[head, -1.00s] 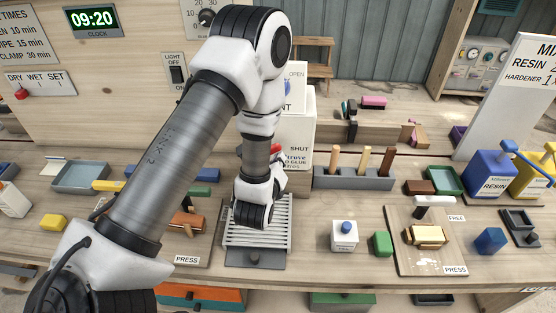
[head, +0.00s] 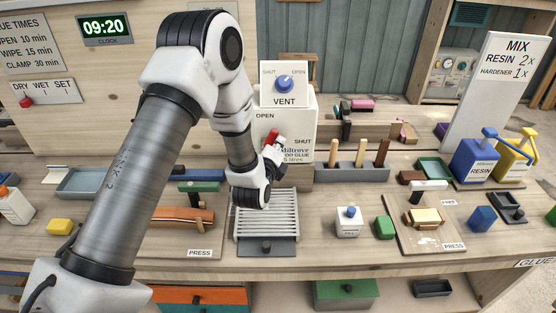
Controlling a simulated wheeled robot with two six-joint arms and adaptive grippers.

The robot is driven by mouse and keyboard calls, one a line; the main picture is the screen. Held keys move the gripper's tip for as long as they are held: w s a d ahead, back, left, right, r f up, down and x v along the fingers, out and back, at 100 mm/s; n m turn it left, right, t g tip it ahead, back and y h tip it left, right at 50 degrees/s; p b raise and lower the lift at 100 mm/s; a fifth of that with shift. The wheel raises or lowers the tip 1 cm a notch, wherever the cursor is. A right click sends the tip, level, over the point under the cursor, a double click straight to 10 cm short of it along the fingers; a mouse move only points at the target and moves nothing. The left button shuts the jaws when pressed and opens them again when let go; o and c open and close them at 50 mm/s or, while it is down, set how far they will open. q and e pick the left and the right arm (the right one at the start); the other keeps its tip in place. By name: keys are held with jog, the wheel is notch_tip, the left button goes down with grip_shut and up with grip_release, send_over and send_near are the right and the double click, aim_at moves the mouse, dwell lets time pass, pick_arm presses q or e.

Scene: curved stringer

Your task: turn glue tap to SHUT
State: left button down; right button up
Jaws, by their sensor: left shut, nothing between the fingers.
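The glue container (head: 300,115) is a white box with OPEN marked at its upper left and SHUT at its right. The tap's red handle (head: 271,136) shows on its front, tilted, its upper end between the two marks and nearer OPEN. The lower part of the tap is hidden behind my left gripper. My left gripper (head: 276,154) is shut and empty, right at the tap, just below the red handle. Whether it touches the handle I cannot tell. My right gripper is out of view.
A grey slatted tray (head: 268,222) sits below the container. A vent box with a blue knob (head: 284,84) stands above it. A rack of wooden-handled tools (head: 345,172) is to the right.

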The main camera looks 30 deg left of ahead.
pick_arm(q)
jog(key=shift+w+a+f+n+b, duration=0.35)
jog(key=shift+w+n+b, duration=0.2)
jog(key=shift+n, duration=0.25)
jog(key=shift+s+a+r+n+t+b, duration=0.1)
jog(key=shift+a+n+t+b, duration=0.05)
jog(key=shift+n+t+b, duration=0.2)
jog(key=shift+s+a+r+n+t, duration=0.25)
jog(key=shift+s+r+n+t, duration=0.1)
jog(key=shift+s+r+n, duration=0.35)
jog(key=shift+w+a+b, duration=0.15)
jog(key=shift+b, duration=0.15)
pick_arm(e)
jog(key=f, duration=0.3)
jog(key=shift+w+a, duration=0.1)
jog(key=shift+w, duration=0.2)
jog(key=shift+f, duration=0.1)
